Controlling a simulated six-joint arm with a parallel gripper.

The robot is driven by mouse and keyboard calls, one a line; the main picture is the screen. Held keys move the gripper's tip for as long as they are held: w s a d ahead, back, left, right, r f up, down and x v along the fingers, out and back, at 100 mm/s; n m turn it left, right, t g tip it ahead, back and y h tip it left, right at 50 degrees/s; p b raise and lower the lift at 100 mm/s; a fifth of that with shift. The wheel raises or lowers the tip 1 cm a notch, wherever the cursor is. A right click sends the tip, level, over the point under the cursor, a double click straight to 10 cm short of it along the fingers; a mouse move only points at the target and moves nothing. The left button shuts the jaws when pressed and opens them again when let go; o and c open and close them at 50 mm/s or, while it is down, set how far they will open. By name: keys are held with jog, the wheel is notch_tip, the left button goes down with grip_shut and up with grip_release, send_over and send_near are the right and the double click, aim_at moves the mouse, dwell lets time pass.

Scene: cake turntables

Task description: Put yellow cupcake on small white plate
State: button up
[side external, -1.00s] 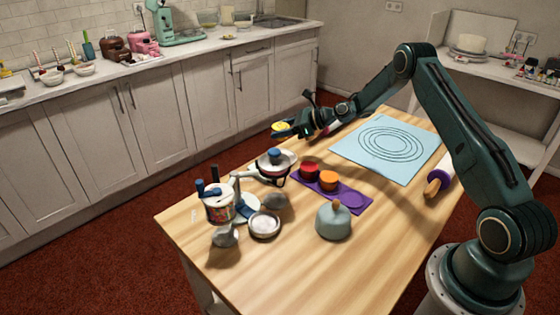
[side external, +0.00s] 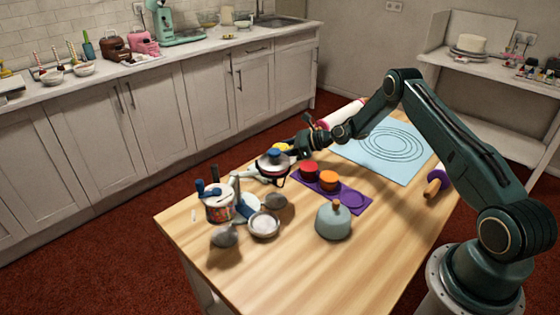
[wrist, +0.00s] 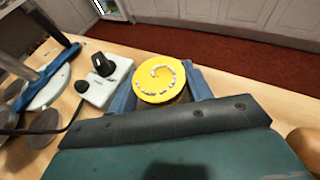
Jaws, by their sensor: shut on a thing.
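The yellow cupcake (wrist: 160,78) is between the blue fingers of my gripper (wrist: 162,92) in the wrist view, its round top with a curl of pale sprinkles facing up. I cannot tell whether the cupcake touches anything below. A small round whitish dish (side external: 264,225) stands near the table's left front; I cannot tell surely whether it is the small white plate.
A purple mat (side external: 353,200) holds a red cupcake (side external: 309,171) and an orange one (side external: 329,180). A grey-blue domed lid (side external: 333,220) stands in front. A tub of tools (side external: 219,207) is at left. A blue ringed mat (side external: 378,160) lies at the back.

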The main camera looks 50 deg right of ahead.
jog(key=shift+f, duration=0.2)
jog(key=o, duration=1.1)
jog(key=shift+c, duration=0.2)
jog(key=shift+r, duration=0.15)
jog(key=v, duration=1.2)
